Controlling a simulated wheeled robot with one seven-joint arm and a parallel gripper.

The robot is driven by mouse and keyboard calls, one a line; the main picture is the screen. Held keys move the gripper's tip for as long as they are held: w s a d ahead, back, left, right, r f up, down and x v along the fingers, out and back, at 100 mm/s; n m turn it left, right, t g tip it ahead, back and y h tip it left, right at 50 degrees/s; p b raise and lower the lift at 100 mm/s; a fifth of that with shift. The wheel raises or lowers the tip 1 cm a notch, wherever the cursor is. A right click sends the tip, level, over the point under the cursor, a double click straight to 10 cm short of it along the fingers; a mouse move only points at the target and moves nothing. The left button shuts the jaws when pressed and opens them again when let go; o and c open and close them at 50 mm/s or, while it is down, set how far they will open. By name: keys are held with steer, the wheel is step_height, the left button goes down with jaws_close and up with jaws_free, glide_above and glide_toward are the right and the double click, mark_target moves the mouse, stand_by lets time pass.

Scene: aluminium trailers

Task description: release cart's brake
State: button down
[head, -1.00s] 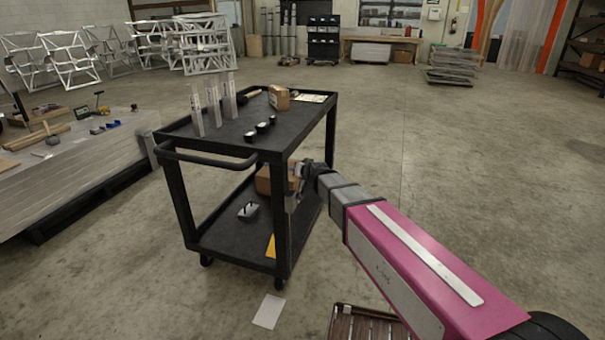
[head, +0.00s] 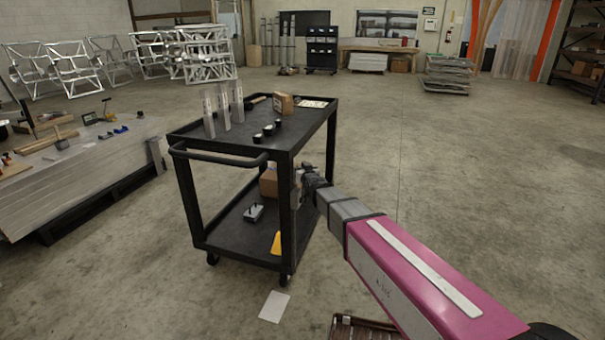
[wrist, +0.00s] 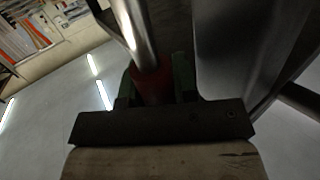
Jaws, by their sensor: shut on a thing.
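The black two-shelf cart (head: 287,220) stands on the concrete floor in the head view, with its push handle (head: 218,158) toward me. My gripper (head: 301,178) is at the near right corner post, below the top shelf. In the wrist view my gripper (wrist: 154,85) is shut on a red grip (wrist: 152,88) at the end of a shiny metal rod (wrist: 133,30). The rod looks like the brake lever. The fingers stand on both sides of the red grip. In the head view the lever is too small and partly hidden to make out clearly.
The cart carries clear upright pieces (head: 224,108), a cardboard box (head: 283,104) and small dark items on top. A low stack of metal sheets (head: 95,180) on a pallet stands left. Paper (head: 273,306) lies on the floor in front. Floor to the right is open.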

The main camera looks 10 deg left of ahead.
steer(key=shift+s+a+r+n+t, duration=0.1)
steer(key=shift+s+n+t, duration=0.35)
steer(key=shift+s, duration=0.4)
steer(key=c, duration=0.9)
jaws_free()
